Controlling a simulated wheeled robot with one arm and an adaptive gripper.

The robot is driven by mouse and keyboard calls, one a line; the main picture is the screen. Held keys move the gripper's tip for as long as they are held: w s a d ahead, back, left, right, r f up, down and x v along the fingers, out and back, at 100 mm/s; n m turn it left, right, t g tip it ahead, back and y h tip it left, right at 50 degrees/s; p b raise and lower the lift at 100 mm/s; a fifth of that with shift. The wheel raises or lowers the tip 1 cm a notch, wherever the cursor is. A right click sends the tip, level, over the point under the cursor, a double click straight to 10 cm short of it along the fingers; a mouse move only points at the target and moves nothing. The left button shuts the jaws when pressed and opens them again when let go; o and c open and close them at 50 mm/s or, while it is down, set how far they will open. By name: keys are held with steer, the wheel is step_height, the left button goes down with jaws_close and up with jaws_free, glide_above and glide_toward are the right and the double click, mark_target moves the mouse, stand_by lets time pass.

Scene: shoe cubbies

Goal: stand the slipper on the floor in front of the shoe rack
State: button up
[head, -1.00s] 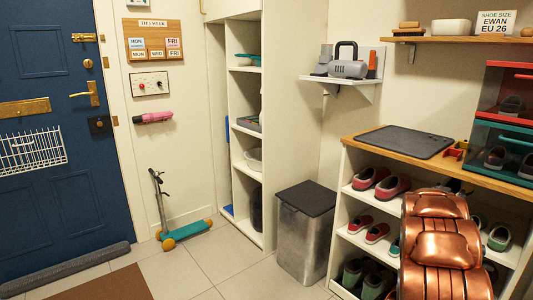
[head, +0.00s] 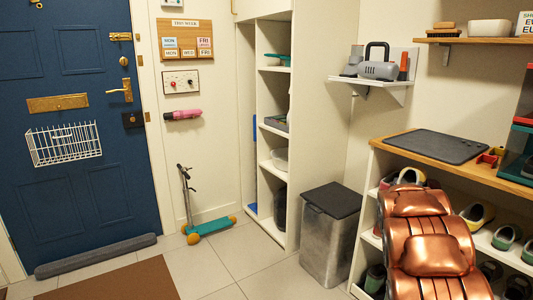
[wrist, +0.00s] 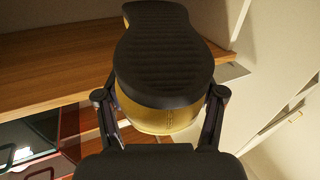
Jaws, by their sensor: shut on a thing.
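The slipper (wrist: 165,55) shows in the wrist view, its dark ribbed sole facing the camera and a mustard-yellow part below it. My gripper (wrist: 160,98) is shut on the yellow end, one finger on each side. In the head view neither the slipper nor my gripper shows; my copper arm fills the lower right. The shoe rack (head: 388,147) stands at the right in the head view, with a wooden top and white shelves holding several shoes. My arm hides part of its front. Tiled floor (head: 232,268) shows to its left.
A lidded metal bin (head: 325,245) stands just left of the rack. A teal scooter (head: 212,227) leans at the far wall, and a brown mat (head: 120,280) lies before the blue door. A dark tray (head: 437,146) lies on the rack. A wooden surface (wrist: 50,65) is behind the slipper in the wrist view.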

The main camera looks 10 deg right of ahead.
steer(key=w+a+n+t+y, duration=0.2)
steer(key=w+a+y, duration=0.15)
steer(key=a, duration=0.85)
steer(key=w+a+n+t+y, duration=0.2)
steer(key=w+a+n+y, duration=0.15)
steer(key=a, duration=0.85)
steer(key=a+n+t+y+p, duration=0.1)
steer(key=a+n+y, duration=0.35)
steer(key=a, duration=1.85)
step_height(320, 180, up, 31)
steer(key=m+y+p, duration=0.1)
steer(key=p, duration=2.9)
steer(key=shift+w+d, duration=0.15)
steer(key=shift+f, duration=0.15)
